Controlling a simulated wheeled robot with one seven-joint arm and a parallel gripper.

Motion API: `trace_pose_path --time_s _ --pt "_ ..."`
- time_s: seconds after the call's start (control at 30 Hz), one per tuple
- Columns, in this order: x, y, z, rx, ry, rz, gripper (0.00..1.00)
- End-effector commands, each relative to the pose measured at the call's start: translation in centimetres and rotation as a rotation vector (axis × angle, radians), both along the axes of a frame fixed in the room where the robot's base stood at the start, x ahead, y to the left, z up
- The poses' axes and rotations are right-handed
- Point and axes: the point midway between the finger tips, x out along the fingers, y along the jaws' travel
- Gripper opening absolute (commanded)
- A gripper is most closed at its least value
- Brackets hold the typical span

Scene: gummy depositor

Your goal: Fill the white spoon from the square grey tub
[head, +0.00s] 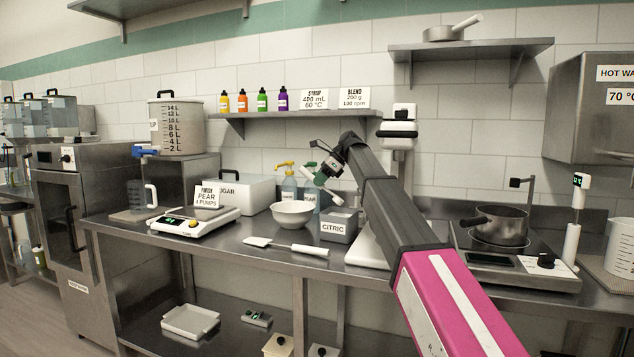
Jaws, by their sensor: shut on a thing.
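The square grey tub (338,230), labelled CITRIC, stands on the steel bench near the middle. My gripper (321,179) is above and slightly left of the tub, reaching in from the right. It is shut on a thin white piece (333,195) that slants down to the right toward the tub's top; this looks like the white spoon. Its bowl end is too small to make out, and I cannot tell whether it is inside the tub or holds any powder. The tub's contents are not visible.
A white bowl (292,213) stands just left of the tub, with pump bottles (289,187) behind. A white spatula (288,246) lies in front. A scale (194,222) is further left. A pot (499,226) sits on a hotplate at the right.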

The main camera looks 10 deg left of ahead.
Motion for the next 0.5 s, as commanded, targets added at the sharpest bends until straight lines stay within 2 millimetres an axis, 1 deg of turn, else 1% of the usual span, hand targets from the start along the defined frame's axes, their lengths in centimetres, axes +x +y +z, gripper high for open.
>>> trace_pose_path --time_s 0.07,0.5 --pt "0.1 -0.4 0.0 0.047 0.013 -0.002 0.0" --pt "0.0 -0.2 -2.6 0.039 0.011 -0.001 0.0"
